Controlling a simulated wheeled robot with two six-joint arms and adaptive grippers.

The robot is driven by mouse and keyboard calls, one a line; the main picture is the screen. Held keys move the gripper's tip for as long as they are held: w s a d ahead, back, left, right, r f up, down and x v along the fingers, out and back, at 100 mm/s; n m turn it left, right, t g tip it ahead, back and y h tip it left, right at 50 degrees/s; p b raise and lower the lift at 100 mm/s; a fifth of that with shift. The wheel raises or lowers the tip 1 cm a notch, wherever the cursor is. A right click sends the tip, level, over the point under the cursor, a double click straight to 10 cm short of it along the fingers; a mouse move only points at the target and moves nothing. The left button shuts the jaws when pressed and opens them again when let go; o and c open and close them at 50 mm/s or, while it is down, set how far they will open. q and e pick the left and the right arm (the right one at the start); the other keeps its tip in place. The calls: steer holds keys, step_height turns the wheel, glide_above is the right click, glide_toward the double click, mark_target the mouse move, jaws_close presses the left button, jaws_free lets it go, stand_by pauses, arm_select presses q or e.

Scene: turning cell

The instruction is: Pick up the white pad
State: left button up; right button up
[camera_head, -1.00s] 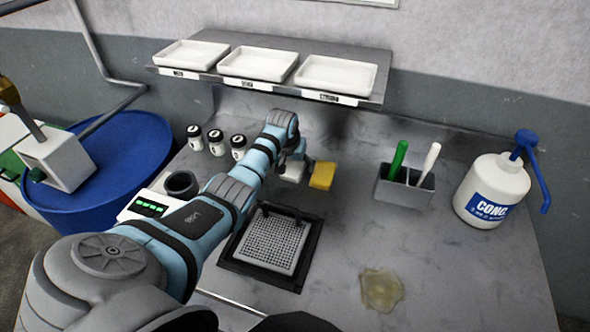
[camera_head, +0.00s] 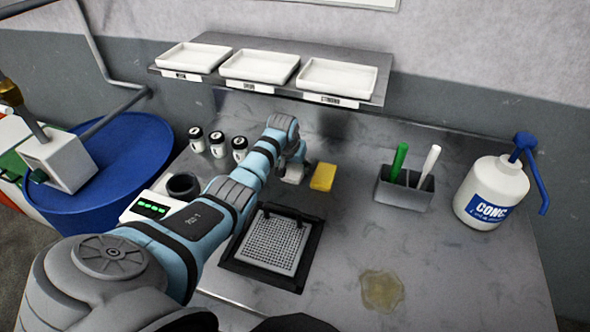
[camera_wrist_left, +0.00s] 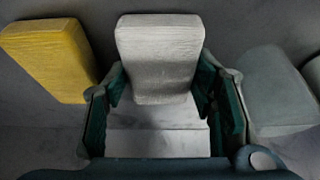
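The white pad (camera_wrist_left: 160,55) lies flat on the metal bench, seen in the left wrist view at top middle. In the head view it is mostly hidden by my left gripper (camera_head: 293,173). In the wrist view my left gripper (camera_wrist_left: 160,88) is open, with one green-lined finger on each side of the pad's near end. The fingers are close to the pad's sides; I see no clear grip. My right gripper is not in view.
A yellow pad (camera_head: 323,177) lies close to the right of my left gripper. A grey-green pad (camera_wrist_left: 275,88) lies on the white pad's other side. A grey holder (camera_head: 404,190) stands further right. A shelf (camera_head: 225,84) with white trays overhangs the back.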

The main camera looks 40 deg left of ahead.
arm_select(q)
steer(key=shift+c, duration=0.8)
steer(key=shift+r, duration=0.6)
steer(key=shift+s+r, duration=0.15)
steer(key=shift+r, duration=0.15)
steer(key=s+d+p, duration=0.1)
steer(key=s, duration=0.4)
steer(key=s+d+p, duration=0.1)
steer(key=s, duration=0.1)
steer(key=shift+s+d+p, duration=0.3)
steer(key=shift+d, duration=0.05)
step_height(320, 180, up, 14)
steer(key=p, duration=0.1)
steer(key=shift+w+f, duration=0.15)
steer(key=shift+w, duration=0.05)
steer(key=shift+o, duration=0.5)
